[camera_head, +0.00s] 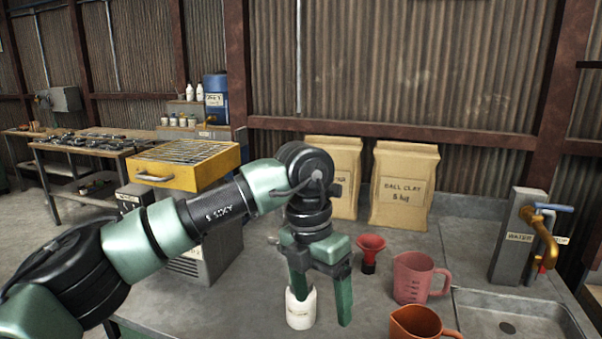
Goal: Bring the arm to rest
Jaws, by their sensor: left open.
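My left arm comes in from the left, green and black. My left gripper (322,311) points down over the grey worktop, its two green fingers spread apart with nothing seen between them. A small white labelled jar (300,314) stands on the worktop at the left finger. The finger overlaps the jar in the picture; I cannot tell whether they touch. My right gripper is not in view.
A red funnel (370,247), a pink measuring jug (412,277) and an orange jug (414,322) stand right of the gripper. Two clay bags (403,187) stand behind. A sink (545,306) and brass tap (540,235) are at right. A yellow grated box (170,173) is behind my arm.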

